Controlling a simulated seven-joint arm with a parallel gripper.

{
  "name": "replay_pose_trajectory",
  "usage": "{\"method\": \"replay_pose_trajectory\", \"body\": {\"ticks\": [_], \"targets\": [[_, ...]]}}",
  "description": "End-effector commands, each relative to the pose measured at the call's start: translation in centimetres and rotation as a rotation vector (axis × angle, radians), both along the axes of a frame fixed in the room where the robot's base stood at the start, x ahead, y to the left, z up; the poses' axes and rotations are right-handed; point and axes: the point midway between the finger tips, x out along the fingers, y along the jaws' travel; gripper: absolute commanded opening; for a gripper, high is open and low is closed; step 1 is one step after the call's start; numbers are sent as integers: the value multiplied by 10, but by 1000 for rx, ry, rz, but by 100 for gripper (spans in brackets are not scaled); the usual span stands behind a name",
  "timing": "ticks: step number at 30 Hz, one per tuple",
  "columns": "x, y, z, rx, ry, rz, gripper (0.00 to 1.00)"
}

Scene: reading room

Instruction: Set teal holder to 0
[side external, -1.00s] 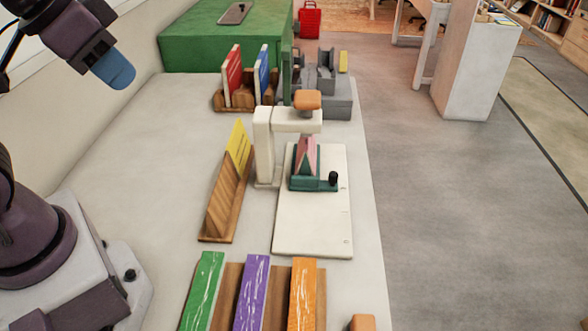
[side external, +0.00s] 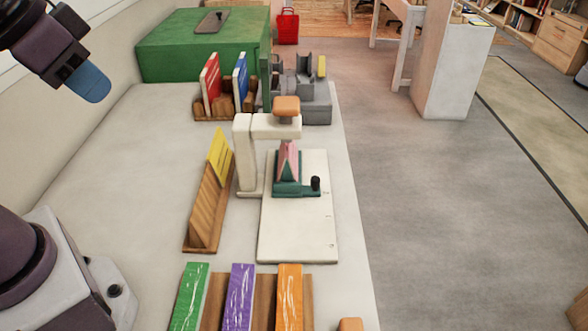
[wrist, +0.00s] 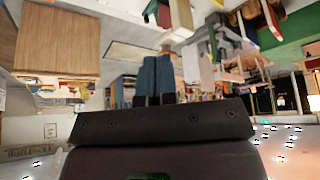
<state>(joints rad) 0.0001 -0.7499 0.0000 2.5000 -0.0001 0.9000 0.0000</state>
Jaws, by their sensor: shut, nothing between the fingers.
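The teal holder (side external: 296,189) sits on the far part of a white base plate (side external: 296,240), under the arm of a white press. A pink wedge-shaped piece (side external: 288,162) stands in it, and a black knob (side external: 315,183) is at its right end. Small marks run along the plate's right edge, too small to read surely; the holder's knob is near the farthest one. My gripper (side external: 88,82) is at the upper left, high above the table and far from the holder. Its blue fingers (wrist: 157,78) are together and empty in the wrist view.
The white press (side external: 244,150) has an orange top knob (side external: 286,106). A wooden rack (side external: 208,205) with a yellow card stands left of it. Green, purple and orange strips (side external: 238,297) lie in front. A green box (side external: 200,55) stands behind. The table's left part is clear.

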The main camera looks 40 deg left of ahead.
Motion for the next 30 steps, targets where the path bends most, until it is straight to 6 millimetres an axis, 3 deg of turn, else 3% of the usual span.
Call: {"method": "replay_pose_trajectory", "body": {"ticks": [6,11,14,17,22,30], "targets": [[0,0,0,0,0,0,0],[1,-6,-5,0,28,-28,33],[8,-13,-20,-4,110,-66,33],[27,-22,-31,-8,199,-105,33],[74,-39,-51,-6,324,-99,33],[158,-70,-106,46,439,103,33]]}}
